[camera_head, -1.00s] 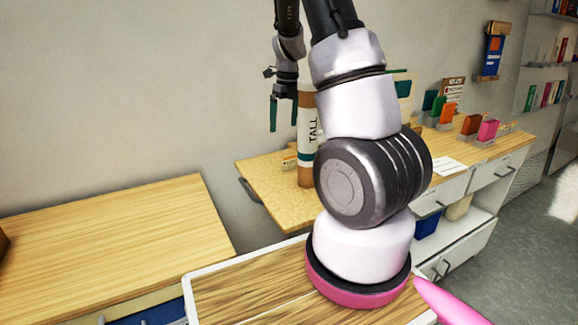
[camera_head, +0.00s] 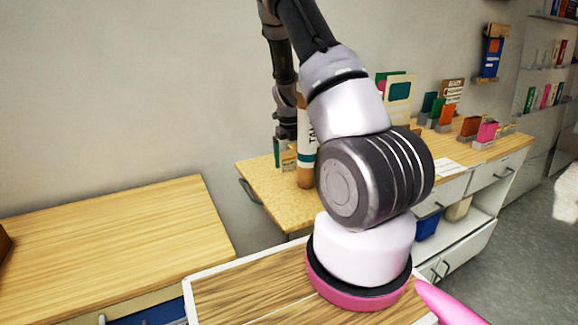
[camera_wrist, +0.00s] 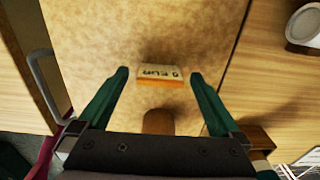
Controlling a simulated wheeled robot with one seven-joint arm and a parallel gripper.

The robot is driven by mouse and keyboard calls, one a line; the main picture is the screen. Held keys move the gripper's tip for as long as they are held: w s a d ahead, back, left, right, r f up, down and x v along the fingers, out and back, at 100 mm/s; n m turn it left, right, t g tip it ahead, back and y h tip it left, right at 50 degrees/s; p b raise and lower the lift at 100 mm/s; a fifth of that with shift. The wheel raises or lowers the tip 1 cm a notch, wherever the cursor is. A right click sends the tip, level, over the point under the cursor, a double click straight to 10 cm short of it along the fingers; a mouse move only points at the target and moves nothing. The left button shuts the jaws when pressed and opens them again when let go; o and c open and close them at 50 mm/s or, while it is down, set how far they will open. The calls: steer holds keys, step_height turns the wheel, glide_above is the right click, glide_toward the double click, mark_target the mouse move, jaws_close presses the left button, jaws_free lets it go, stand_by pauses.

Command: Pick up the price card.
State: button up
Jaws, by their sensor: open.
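The price card (camera_wrist: 160,76) is a small cream card with dark lettering in an orange-brown holder on the tan tabletop (camera_wrist: 205,25). In the wrist view it shows between the fingertips of my gripper (camera_wrist: 160,73), with a gap on each side. My gripper is open, with two teal fingers. In the head view my gripper (camera_head: 284,150) hangs low over the tan table, right at the card (camera_head: 288,161), which it partly covers. I cannot tell how far the fingertips are above the card.
A brown rounded object (camera_wrist: 158,122) shows below the card in the wrist view. Coloured cards (camera_head: 447,115) stand farther right.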

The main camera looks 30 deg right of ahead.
steer(key=shift+f, duration=0.8)
steer(key=shift+r, duration=0.1)
steer(key=c, duration=1.3)
